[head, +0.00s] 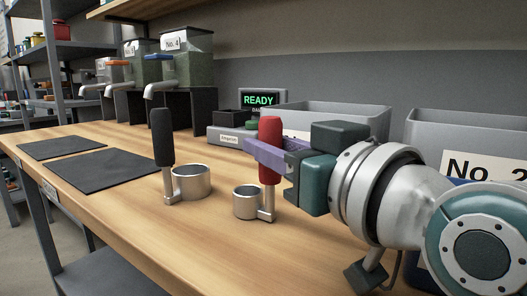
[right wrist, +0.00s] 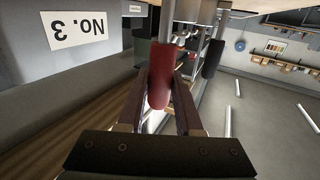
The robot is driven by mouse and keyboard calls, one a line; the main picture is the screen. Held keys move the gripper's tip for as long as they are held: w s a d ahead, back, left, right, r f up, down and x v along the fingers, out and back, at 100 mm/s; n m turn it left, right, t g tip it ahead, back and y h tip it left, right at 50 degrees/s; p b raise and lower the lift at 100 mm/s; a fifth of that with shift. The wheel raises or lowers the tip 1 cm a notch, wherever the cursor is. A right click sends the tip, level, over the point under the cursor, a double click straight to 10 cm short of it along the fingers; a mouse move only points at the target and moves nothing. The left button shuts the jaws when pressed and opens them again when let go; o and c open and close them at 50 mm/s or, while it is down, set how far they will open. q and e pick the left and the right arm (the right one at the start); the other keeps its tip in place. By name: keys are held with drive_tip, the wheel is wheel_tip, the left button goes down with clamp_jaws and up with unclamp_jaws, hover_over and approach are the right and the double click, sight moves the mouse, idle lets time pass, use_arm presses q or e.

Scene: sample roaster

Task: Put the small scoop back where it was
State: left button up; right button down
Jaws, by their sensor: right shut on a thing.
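The small scoop (head: 247,203) has a red upright handle and a small metal cup at its foot. My right gripper (head: 264,150) is shut on the red handle, reaching in from the right. In the right wrist view the red handle (right wrist: 159,88) lies between the two fingers (right wrist: 170,85). The scoop is upright, its cup at or just above the wooden bench; I cannot tell whether it touches. A larger scoop (head: 192,182) with a black handle stands to its left, apart from it. My left gripper is not in view.
Two dark mats (head: 106,170) lie on the bench (head: 130,225) at the left. Dispensers (head: 186,75) with spouts stand behind. A scale with a READY display (head: 259,100) and grey bins (head: 340,110) are at the back and right. The bench front left of the scoops is clear.

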drive_tip(key=shift+s+d+f+b, duration=0.15)
drive_tip(key=shift+f+b, duration=0.15)
drive_tip(key=shift+f, duration=0.55)
drive_tip(key=c, duration=0.6)
unclamp_jaws()
drive_tip(key=shift+f, duration=0.2)
drive_tip(key=shift+r, duration=0.6)
drive_tip(key=shift+s+r+p, duration=0.1)
drive_tip(key=shift+s+p, duration=0.05)
drive_tip(key=shift+p, duration=0.2)
drive_tip(key=v, duration=0.3)
drive_tip(key=p+v, duration=0.1)
drive_tip(key=v, duration=0.6)
drive_tip(key=shift+s+d+r+p, duration=0.1)
drive_tip(key=shift+r+p, duration=0.2)
drive_tip(key=shift+r, duration=0.05)
drive_tip(key=shift+s+d+r, duration=0.1)
drive_tip(key=shift+s+d, duration=0.1)
drive_tip(key=shift+s, duration=0.3)
